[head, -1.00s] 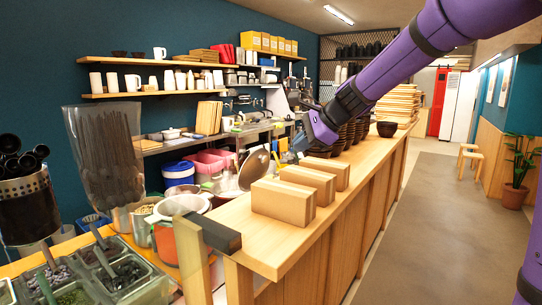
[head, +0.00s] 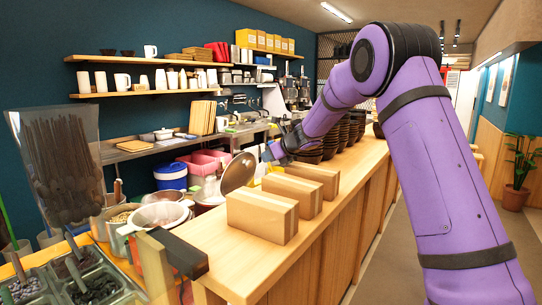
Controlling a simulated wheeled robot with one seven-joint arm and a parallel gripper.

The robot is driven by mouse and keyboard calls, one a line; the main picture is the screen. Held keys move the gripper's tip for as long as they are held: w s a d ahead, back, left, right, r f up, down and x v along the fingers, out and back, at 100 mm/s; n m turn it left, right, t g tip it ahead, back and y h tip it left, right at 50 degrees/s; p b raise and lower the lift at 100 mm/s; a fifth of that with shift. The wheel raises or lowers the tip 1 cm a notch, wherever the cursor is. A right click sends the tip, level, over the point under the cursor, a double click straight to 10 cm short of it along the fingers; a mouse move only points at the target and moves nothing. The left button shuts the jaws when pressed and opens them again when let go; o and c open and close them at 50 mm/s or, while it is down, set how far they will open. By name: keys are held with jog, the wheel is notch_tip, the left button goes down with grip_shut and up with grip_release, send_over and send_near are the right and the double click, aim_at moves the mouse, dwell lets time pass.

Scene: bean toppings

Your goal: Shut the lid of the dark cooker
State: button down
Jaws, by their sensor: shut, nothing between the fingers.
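A round brownish lid (head: 238,173) stands raised and tilted behind the counter's left edge, among the pots. A pale pot rim (head: 207,196) shows just left of and below it; the dark cooker's body is mostly hidden, and I cannot tell which pot the lid belongs to. My gripper (head: 267,154) is just right of the lid's upper edge, above the wooden boxes. It is shut and empty. I cannot tell if it touches the lid.
Several wooden boxes (head: 262,215) stand on the wooden counter (head: 232,262) below my gripper. Stacked dark bowls (head: 345,135) stand behind. A strainer (head: 160,216), a blue-and-white cooler (head: 170,176) and topping trays (head: 95,285) are to the left.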

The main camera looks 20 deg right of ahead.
aim_at(250, 165)
jog(key=x, duration=0.6)
jog(key=shift+a, duration=0.1)
dwell(0.3)
